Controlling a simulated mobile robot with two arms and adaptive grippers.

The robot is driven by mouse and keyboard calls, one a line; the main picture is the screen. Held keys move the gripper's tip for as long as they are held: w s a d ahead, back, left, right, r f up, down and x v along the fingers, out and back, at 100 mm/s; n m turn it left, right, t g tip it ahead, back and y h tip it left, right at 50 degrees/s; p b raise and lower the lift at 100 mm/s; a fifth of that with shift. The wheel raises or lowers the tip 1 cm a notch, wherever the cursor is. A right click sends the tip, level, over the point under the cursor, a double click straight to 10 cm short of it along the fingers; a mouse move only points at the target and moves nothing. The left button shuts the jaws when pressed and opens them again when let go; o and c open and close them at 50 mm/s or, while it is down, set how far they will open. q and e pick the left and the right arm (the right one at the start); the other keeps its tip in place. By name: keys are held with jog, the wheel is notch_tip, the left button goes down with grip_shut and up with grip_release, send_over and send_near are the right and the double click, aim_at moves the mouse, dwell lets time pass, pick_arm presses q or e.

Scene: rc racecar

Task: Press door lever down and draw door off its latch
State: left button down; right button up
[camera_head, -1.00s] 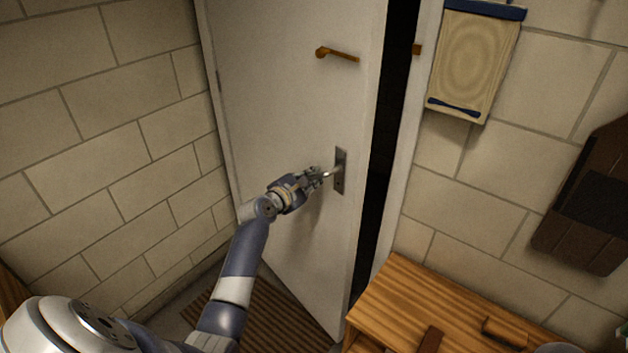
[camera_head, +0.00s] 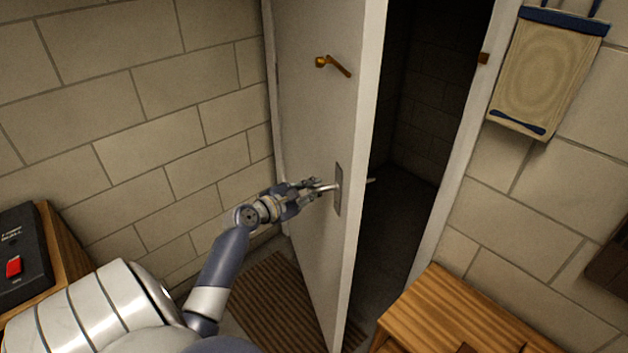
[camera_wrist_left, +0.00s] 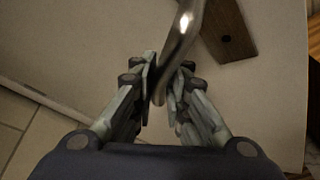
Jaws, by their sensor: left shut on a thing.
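The white door (camera_head: 310,115) stands open toward me, with a wide dark gap between its edge and the frame on the right. The metal lever (camera_head: 328,187) sits on a grey plate (camera_head: 338,190) on the door's near face. My left gripper (camera_head: 318,186) is shut on the lever. In the left wrist view the lever (camera_wrist_left: 183,35) runs down between the two fingers (camera_wrist_left: 162,85), and the plate (camera_wrist_left: 228,35) is at the upper right. A short piece of lever shows on the door's far side. My right gripper is not in view.
A brown latch hook (camera_head: 333,66) is higher on the door, and its catch (camera_head: 483,58) is on the frame. A wooden cabinet (camera_head: 450,310) stands at lower right. A slatted mat (camera_head: 270,300) lies below the door. A box with a red switch (camera_head: 14,266) is at left.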

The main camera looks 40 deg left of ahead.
pick_arm(q)
jog(key=c, duration=1.7)
grip_release()
jog(key=shift+d+f, duration=0.1)
jog(key=shift+d, duration=0.05)
jog(key=shift+o, duration=0.7)
jog(key=v, duration=1.2)
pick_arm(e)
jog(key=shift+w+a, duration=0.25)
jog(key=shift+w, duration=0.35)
